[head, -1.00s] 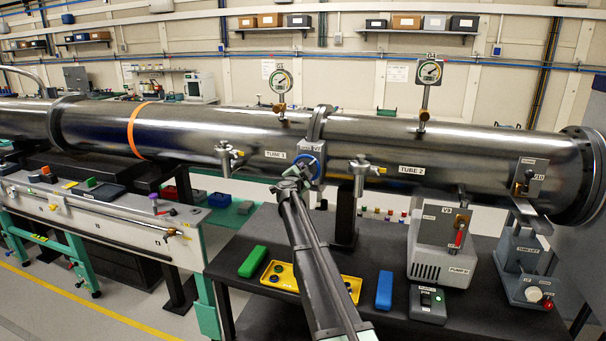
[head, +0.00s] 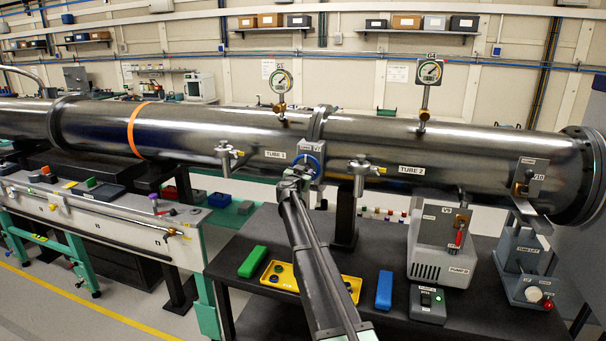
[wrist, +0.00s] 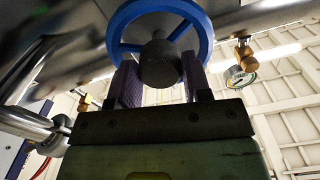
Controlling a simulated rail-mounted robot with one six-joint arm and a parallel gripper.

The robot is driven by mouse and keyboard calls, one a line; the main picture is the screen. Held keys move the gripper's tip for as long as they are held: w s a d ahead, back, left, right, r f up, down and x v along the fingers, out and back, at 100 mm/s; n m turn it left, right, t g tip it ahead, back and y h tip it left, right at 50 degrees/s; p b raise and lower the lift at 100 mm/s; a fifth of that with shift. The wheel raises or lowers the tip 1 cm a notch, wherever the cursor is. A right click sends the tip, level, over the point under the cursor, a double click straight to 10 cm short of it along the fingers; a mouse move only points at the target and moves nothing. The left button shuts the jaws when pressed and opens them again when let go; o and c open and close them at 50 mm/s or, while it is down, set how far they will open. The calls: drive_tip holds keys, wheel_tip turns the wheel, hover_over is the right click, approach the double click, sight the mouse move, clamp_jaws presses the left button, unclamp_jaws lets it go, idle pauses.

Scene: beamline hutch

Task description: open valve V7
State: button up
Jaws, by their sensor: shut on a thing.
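Valve V7 is a blue handwheel (head: 316,159) with a dark hub, on the flange between TUBE 1 and TUBE 2 in the head view. Its V7 label (head: 318,149) is just above. In the wrist view the blue rim (wrist: 205,28) and spokes fill the top middle, and the dark round hub (wrist: 158,66) is below them. My gripper (head: 301,173) reaches up to the wheel from below. In the wrist view its two fingers (wrist: 160,76) stand on either side of the hub, shut on it. The exact finger contact is partly hidden.
Small metal valves (head: 229,158) and (head: 364,173) stick out on both sides of the wheel. Two gauges (head: 281,82) and (head: 429,72) stand above the tubes. Below lie a yellow tray (head: 283,276), a green box (head: 253,262) and a blue box (head: 384,290).

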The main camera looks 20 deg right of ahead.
idle(0.4)
drive_tip(key=o, duration=0.9)
drive_tip(key=v, duration=1)
drive_tip(key=shift+s+a, duration=0.25)
drive_tip(key=shift+s, duration=0.1)
